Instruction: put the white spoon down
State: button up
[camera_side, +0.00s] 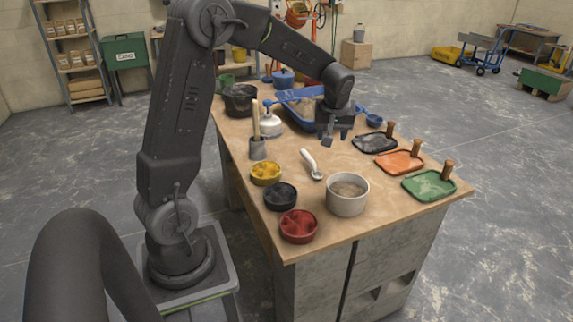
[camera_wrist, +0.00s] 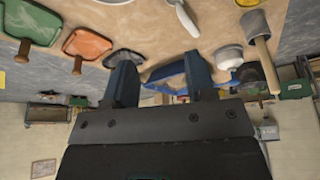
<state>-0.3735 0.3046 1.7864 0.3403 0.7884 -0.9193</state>
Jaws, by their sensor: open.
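The white spoon (camera_side: 311,164) lies on the wooden tabletop, its bowl end toward the grey tub (camera_side: 347,205) of pale mortar. It also shows at the top edge of the wrist view (camera_wrist: 187,18), partly cut off. My gripper (camera_side: 335,135) is above the table, behind and a little right of the spoon, apart from it. In the wrist view my gripper (camera_wrist: 162,75) has its two fingers wide apart, with nothing held between them.
Yellow (camera_side: 265,173), black (camera_side: 280,196) and red (camera_side: 298,226) bowls line the left side. Black (camera_side: 374,142), orange (camera_side: 399,162) and green (camera_side: 429,186) wooden-handled floats lie right. A blue tray (camera_side: 296,120) stands behind. Bare tabletop surrounds the spoon.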

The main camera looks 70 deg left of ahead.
jog(key=s+d+r+m+t+h, duration=0.1)
jog(key=s+d+r+m, duration=0.25)
jog(key=s+d, duration=0.3)
jog(key=s+d+r+m+t+h, duration=0.1)
jog(key=s+d+r+m, duration=0.2)
jog(key=s+d+r, duration=0.3)
jog(key=s+d+f+m+t+h, duration=0.1)
jog(key=s+d+m, duration=0.5)
jog(key=s+d, duration=0.2)
jog(key=shift+s+d+t+h, duration=0.3)
jog(key=shift+s+h, duration=0.1)
jog(key=shift+s, duration=0.45)
jog(key=shift+o, duration=0.4)
jog(key=shift+a, duration=0.1)
